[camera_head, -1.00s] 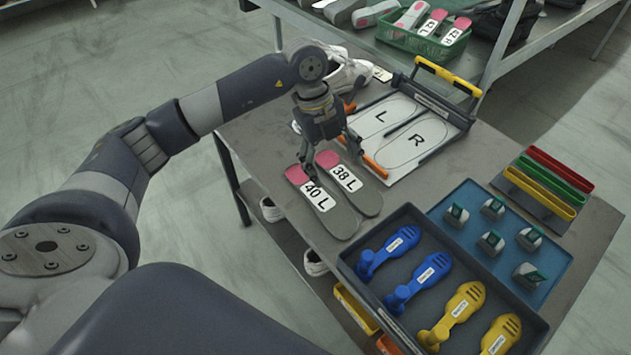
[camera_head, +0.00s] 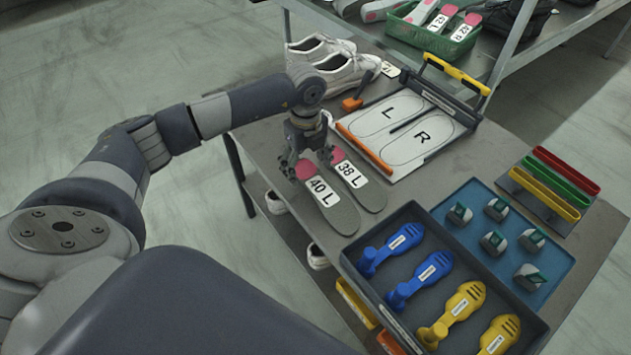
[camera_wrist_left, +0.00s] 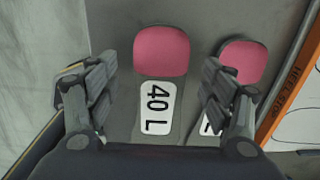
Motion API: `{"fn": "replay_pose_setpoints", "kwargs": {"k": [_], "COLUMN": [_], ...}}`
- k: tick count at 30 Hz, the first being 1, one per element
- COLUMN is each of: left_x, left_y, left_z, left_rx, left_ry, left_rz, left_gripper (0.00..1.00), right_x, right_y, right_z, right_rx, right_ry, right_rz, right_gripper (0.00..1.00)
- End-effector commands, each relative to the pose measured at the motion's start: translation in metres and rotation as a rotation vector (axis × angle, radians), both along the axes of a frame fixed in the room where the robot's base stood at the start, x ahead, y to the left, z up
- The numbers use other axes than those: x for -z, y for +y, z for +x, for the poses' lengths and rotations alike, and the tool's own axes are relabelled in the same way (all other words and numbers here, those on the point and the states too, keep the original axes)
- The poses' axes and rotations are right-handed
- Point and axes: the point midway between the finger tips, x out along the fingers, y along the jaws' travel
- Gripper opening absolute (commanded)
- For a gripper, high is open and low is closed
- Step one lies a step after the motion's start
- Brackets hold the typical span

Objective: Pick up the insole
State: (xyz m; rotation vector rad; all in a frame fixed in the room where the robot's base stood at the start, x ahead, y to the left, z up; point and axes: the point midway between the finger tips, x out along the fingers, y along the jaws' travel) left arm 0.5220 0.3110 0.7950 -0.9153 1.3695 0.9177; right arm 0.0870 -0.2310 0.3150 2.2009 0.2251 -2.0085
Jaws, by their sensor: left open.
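Two grey insoles with pink heel ends lie side by side on the grey table. The 40 L insole (camera_head: 338,212) is on the left, and it also shows in the left wrist view (camera_wrist_left: 161,52). The 38 L insole (camera_head: 369,194) is just right of it, partly covered by a finger in the left wrist view (camera_wrist_left: 243,58). My left gripper (camera_head: 307,168) is open over the pink end of the 40 L insole. In the left wrist view its fingers (camera_wrist_left: 157,95) stand on either side of that insole, with nothing between them held. My right gripper is not seen.
A fixture board (camera_head: 452,152) marked L and R, with an orange bar, lies to the right of the insoles. White shoes (camera_head: 345,68) stand behind. A dark tray (camera_head: 435,222) of blue and yellow tools is in front, close to the insoles' near ends.

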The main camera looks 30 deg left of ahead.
Motion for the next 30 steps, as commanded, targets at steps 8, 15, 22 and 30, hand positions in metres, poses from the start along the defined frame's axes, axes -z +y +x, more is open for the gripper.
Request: {"fn": "replay_pose_setpoints", "kwargs": {"k": [8, 15, 22, 30], "left_x": [0.0121, 0.0119, 0.0124, 0.0095], "left_y": [-0.0007, -0.0006, -0.0005, -0.0005], "left_z": [0.0004, 0.0003, -0.0002, -0.0008], "left_rx": [0.001, 0.002, 0.002, 0.002], "left_ry": [-0.002, -0.002, 0.000, 0.002], "left_rz": [-0.001, -0.001, 0.000, 0.001], "left_gripper": [0.75, 0.41, 0.29, 0.29], "right_x": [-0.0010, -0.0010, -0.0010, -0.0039], "right_y": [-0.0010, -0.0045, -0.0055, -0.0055], "right_z": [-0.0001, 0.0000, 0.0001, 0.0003], "right_rx": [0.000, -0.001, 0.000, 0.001], "right_ry": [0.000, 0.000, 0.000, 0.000], "right_rz": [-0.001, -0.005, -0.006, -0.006], "right_gripper": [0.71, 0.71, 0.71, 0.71]}}
